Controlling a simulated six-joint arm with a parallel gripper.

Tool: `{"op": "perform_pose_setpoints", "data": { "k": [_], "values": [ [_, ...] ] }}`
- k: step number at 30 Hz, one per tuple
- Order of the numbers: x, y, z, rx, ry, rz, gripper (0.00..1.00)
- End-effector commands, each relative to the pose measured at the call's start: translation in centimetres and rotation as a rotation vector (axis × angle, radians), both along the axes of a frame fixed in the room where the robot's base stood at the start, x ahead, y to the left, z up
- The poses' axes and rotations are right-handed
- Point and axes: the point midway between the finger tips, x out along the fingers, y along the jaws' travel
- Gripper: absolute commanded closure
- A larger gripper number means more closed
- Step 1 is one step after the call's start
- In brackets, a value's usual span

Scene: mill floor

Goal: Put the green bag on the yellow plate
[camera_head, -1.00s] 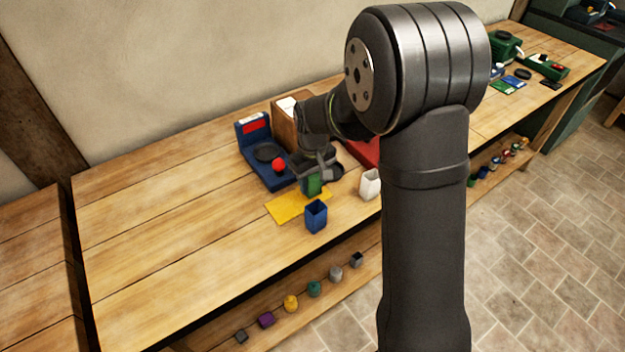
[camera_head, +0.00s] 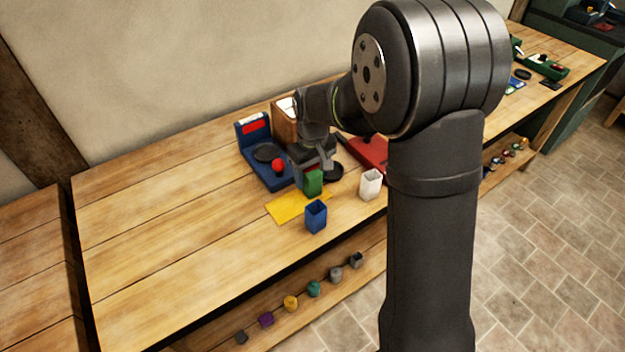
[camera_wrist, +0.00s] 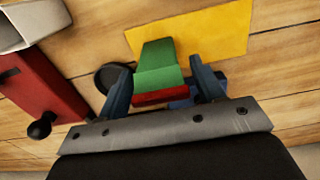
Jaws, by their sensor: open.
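The green bag (camera_head: 313,182) stands at the back right part of the flat yellow plate (camera_head: 284,208) in the head view. I cannot tell whether its whole base rests on the plate. In the wrist view the green bag (camera_wrist: 156,62) has a red strip at its near end and overlaps the edge of the yellow plate (camera_wrist: 215,32). My gripper (camera_wrist: 162,85) is open, with one finger on each side of the bag's near end and a gap visible at the left.
A blue open box (camera_head: 316,217) stands at the plate's front edge. A white box (camera_head: 370,184) and a red device (camera_head: 372,153) are to the right. A blue scale (camera_head: 262,165) is to the left. The table's left side is clear.

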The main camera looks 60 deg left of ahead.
Motion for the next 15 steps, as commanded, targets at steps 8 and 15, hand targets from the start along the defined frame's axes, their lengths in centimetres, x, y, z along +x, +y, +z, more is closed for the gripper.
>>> {"op": "perform_pose_setpoints", "data": {
  "k": [8, 15],
  "values": [
    [0.0, 0.1, 6.1, 0.004, -0.001, 0.000, 0.38],
    [0.0, 0.0, 8.8, 0.002, 0.000, 0.000, 0.38]
  ]
}}
